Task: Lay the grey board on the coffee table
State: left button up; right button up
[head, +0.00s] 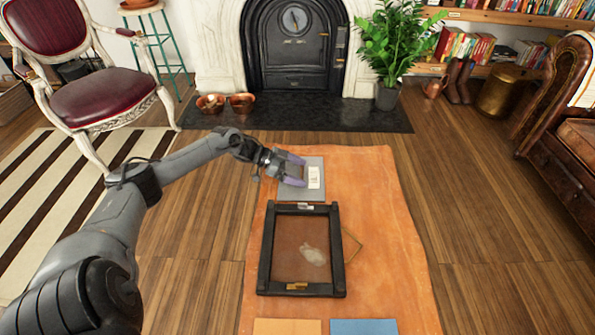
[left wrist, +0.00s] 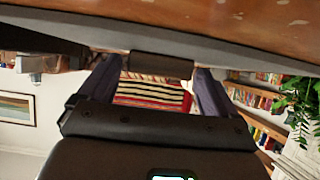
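The grey board (head: 288,190) lies flat at the far end of the orange coffee table top (head: 375,180), near its left edge. A white label (head: 314,177) is on it. My left gripper (head: 297,170) is over the board's left part, its two purple fingers apart. In the left wrist view the picture is upside down; the board shows as a grey band (left wrist: 255,58) below the orange table surface (left wrist: 240,15). A dark brown block (left wrist: 160,66) sits at the band between the spread fingers of my left gripper (left wrist: 157,80), with gaps on both sides. My right gripper is not in view.
A black-framed panel (head: 285,240) lies mid-table, with a thin wooden corner (head: 352,246) showing beside it. An orange board (head: 287,327) and a blue board (head: 363,327) are at the near edge. The table's right strip is clear. A chair (head: 105,98) stands left.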

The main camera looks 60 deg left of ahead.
pick_arm(q)
jog(key=shift+o, duration=0.4)
jog(key=shift+r, duration=0.2)
jog(key=shift+s+a+r+p, duration=0.1)
jog(key=shift+s+r+p, duration=0.15)
jog(key=shift+p, duration=0.2)
jog(key=p+v, duration=0.7)
jog(key=v, duration=0.3)
jog(key=shift+s+a+r, duration=0.1)
jog(key=shift+s+a, duration=0.1)
jog(key=shift+s, duration=0.1)
jog(key=shift+s+a, duration=0.15)
jog(key=shift+s, duration=0.05)
